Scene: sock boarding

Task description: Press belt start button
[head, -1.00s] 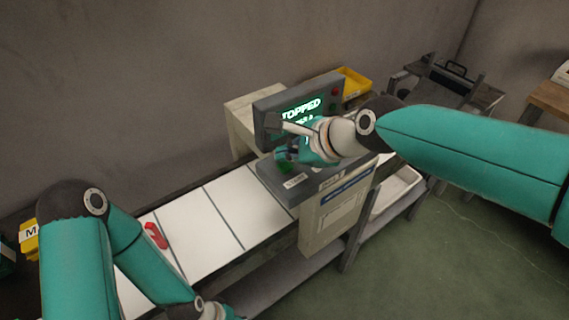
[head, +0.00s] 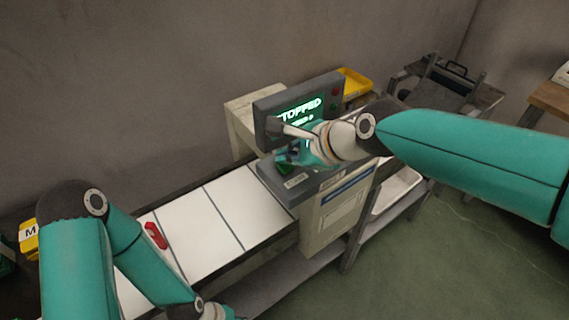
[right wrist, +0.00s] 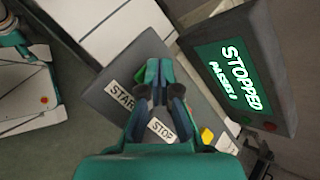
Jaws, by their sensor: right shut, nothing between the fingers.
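The grey control panel (head: 265,174) stands beside the white belt (head: 215,220). In the right wrist view the panel (right wrist: 100,97) carries a START label (right wrist: 121,94) and a STOP label (right wrist: 161,130). My right gripper (right wrist: 160,70) is shut and empty, over the panel just beyond the START label. It also shows in the head view (head: 284,157). The screen (right wrist: 232,75) reads STOPPED in green. My left gripper is outside the head view; only its arm shows.
A red object (head: 155,235) lies on the belt. The screen housing (head: 262,118) rises close behind my right gripper. A yellow bin (head: 355,82) stands behind the screen, and a white tray (head: 397,190) is to the right of the machine.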

